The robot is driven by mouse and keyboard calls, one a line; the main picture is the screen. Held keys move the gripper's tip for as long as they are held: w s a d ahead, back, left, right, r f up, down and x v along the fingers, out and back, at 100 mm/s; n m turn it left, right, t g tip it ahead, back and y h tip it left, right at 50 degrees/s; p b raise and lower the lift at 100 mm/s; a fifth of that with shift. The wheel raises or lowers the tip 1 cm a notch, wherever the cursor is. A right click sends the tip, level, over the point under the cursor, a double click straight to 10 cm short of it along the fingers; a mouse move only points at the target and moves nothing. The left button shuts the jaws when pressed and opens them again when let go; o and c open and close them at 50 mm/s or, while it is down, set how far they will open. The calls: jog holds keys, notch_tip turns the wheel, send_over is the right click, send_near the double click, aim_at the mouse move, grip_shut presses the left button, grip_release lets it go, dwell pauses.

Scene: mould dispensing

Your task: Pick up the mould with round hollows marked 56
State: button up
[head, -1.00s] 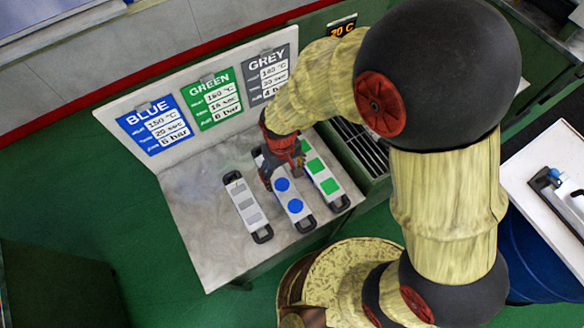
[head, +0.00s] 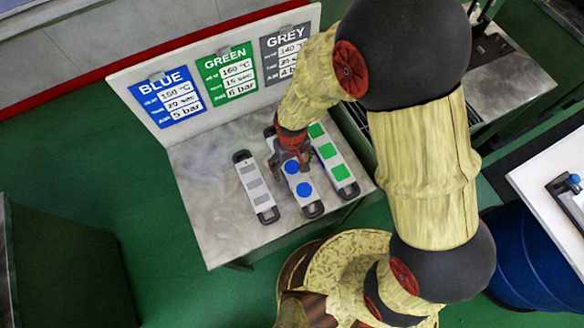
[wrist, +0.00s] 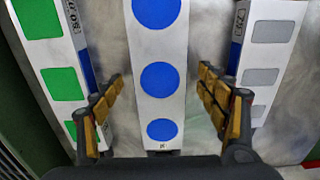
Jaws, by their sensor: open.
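The mould with round blue hollows (head: 304,207) lies on the grey table between two other moulds. It also fills the middle of the wrist view (wrist: 137,110); its small end mark is too small to read. My gripper (head: 289,168) is over this mould in the head view and hides part of it. In the wrist view my gripper (wrist: 162,85) is open, with one finger on each side of the mould and a gap to both edges. Nothing is held between the fingers.
A mould with green square hollows (head: 330,152) lies close on the right in the head view, and one with grey square hollows (head: 247,172) on the left. The table (head: 205,200) is clear at left. A sign board (head: 214,43) stands behind.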

jog(key=shift+c, duration=1.1)
grip_shut()
